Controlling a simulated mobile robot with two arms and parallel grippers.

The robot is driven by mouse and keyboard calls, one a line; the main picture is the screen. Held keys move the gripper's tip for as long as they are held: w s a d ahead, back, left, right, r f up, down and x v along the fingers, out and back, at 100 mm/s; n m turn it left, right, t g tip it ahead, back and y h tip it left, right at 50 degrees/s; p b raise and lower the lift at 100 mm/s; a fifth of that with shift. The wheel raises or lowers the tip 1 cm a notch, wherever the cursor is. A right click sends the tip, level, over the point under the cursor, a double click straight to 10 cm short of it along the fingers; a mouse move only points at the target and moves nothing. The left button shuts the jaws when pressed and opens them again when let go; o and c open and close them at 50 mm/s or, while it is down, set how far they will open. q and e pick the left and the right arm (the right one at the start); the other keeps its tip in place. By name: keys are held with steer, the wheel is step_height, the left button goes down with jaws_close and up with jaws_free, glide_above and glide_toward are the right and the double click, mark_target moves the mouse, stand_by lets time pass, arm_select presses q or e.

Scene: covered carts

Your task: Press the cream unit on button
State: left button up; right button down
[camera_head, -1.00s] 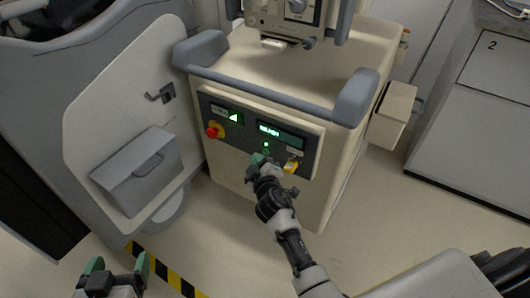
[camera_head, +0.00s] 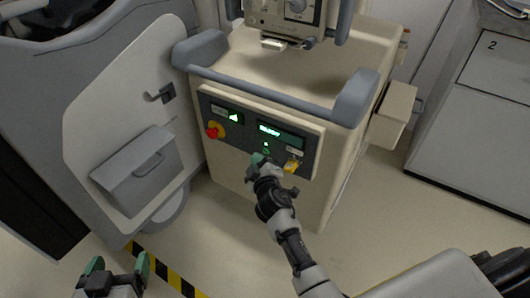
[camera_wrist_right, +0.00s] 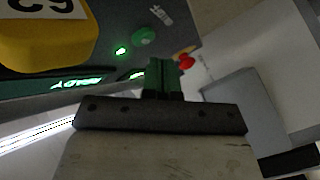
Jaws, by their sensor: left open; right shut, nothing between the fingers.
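The cream unit (camera_head: 235,160) stands in the middle of the head view, with a dark control panel (camera_head: 222,143) on its front. The panel has a lit display (camera_head: 282,134), a small green light (camera_head: 266,144) and a red knob (camera_head: 215,131). In the right wrist view a round green button (camera_wrist_right: 144,35) sits beside the lit green light (camera_wrist_right: 120,51). My right gripper (camera_head: 258,160) is shut and empty at the panel, just below the light; its fingertips (camera_wrist_right: 163,75) show close to the button. Contact cannot be told. My left gripper (camera_head: 117,268) is open and empty at lower left.
A yellow numbered tag (camera_wrist_right: 45,35) is on the panel near my right gripper. A grey handrail (camera_head: 270,98) runs above the panel. A grey box (camera_head: 138,170) is on the panel at left. Floor is open in front of the unit.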

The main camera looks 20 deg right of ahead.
steer(key=shift+d, duration=0.1)
stand_by(0.3)
steer(key=shift+w+d, duration=0.25)
arm_select(q)
steer(key=shift+f, duration=0.1)
arm_select(e)
steer(key=shift+w+d, duration=0.3)
steer(key=shift+d, duration=0.05)
stand_by(0.6)
stand_by(0.4)
arm_select(q)
steer(key=shift+w+d+r+t, duration=0.1)
steer(key=shift+w+r+t, duration=0.05)
steer(key=shift+r+t, duration=0.2)
arm_select(e)
steer(key=shift+s+a, duration=0.6)
steer(key=shift+a, duration=0.05)
